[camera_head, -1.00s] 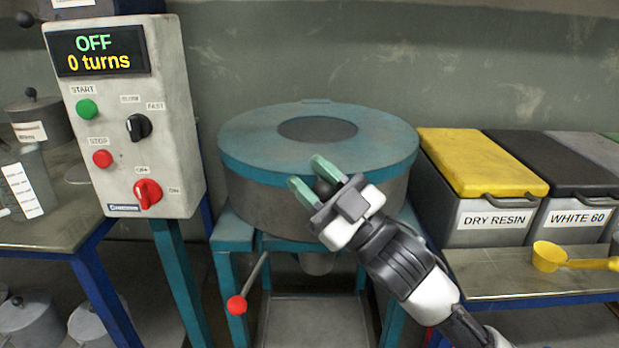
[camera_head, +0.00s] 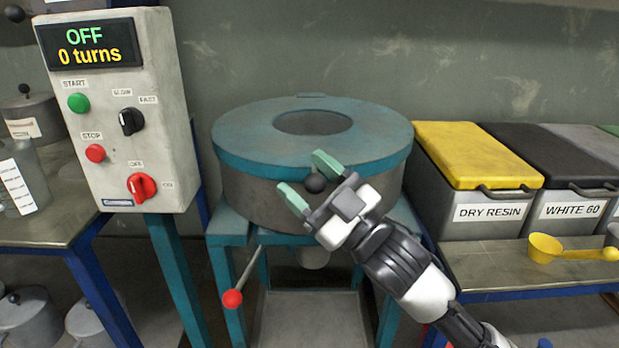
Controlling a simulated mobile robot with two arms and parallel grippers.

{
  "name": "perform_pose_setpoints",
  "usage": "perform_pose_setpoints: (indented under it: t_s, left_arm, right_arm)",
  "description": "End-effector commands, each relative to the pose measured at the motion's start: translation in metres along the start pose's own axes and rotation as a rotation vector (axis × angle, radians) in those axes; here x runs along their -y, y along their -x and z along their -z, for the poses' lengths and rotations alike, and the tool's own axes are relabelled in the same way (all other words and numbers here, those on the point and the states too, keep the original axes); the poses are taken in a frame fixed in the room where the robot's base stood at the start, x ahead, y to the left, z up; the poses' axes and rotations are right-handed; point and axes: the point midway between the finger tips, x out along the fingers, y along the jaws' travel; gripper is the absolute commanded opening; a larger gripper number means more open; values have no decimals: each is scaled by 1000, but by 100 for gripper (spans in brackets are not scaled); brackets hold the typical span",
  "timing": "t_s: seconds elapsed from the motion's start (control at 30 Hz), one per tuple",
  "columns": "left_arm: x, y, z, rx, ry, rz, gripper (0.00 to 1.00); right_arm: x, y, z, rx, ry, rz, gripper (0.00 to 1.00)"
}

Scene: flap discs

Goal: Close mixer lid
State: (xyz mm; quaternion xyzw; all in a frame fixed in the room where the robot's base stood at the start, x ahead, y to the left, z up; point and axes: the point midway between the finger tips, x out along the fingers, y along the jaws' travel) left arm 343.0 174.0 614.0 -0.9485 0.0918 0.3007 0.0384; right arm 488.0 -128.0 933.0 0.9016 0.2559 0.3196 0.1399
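The mixer (camera_head: 265,200) is a round grey drum on a teal stand. Its teal lid (camera_head: 245,135) lies flat on the drum, with a dark round area (camera_head: 313,122) in its middle. My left gripper is not in view.
A control box (camera_head: 118,110) reading OFF, 0 turns stands at left. A red-knobbed lever (camera_head: 232,298) sticks out below the drum. At right are a yellow-lidded DRY RESIN bin (camera_head: 495,213), a WHITE 60 bin (camera_head: 570,210) and a yellow scoop (camera_head: 545,248).

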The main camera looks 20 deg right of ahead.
Motion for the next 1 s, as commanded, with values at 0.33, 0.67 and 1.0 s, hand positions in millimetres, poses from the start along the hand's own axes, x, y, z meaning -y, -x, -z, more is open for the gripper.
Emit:
perform_pose_setpoints:
  t_s: [0.33,0.67,1.0]
  left_arm:
    - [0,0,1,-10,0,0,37]
    - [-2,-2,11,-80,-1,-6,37]
    - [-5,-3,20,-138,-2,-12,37]
  right_arm:
    - [2,30,-5,16,-6,3,58]
    - [1,86,0,7,-3,1,58]
    - [0,110,2,-1,1,-1,58]
